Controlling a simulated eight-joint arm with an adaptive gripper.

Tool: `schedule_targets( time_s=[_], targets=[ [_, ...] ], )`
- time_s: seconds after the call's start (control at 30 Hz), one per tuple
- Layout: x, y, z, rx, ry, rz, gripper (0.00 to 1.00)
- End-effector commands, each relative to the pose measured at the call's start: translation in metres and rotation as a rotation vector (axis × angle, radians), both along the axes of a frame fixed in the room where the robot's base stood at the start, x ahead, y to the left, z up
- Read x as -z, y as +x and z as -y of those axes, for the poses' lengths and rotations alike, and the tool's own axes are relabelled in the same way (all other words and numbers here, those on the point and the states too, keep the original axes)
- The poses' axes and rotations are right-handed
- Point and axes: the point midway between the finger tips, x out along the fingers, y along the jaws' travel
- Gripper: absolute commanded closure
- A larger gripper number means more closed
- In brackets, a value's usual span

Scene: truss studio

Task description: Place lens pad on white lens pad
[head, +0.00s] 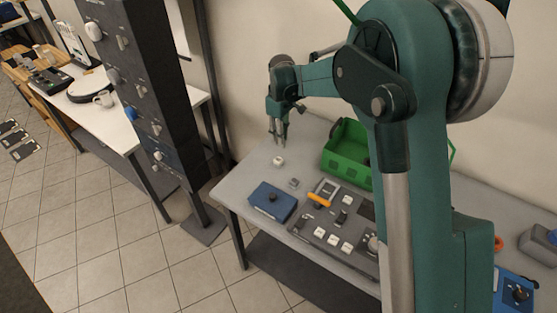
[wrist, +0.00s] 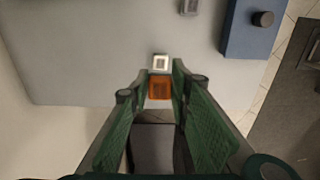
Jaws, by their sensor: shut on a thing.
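My gripper (wrist: 160,85) is shut on an orange-brown square lens pad (wrist: 160,88), held between its green fingertips. The white lens pad (wrist: 161,62) lies on the grey table, just beyond the held pad in the wrist view. In the head view my gripper (head: 279,140) points down above the table, over the white lens pad (head: 278,161), with a visible gap between them. The held pad cannot be made out in the head view.
A small grey square piece (head: 293,183) lies near a blue box with a black knob (head: 269,203). A green crate (head: 345,160) stands right of my gripper. A grey panel (head: 330,218) carries several white squares and an orange bar. The table (head: 245,172) is bare around the white pad.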

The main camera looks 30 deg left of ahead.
Motion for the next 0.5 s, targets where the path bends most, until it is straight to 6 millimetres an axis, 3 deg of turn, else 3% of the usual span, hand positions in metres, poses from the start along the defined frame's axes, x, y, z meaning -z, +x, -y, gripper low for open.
schedule_targets(
  time_s=[0.33, 0.5],
  targets=[
    [0.001, -0.001, -0.001, 0.001, 0.000, 0.000, 0.88],
    [0.010, 0.000, -0.001, 0.001, 0.000, 0.000, 0.88]
  ],
)
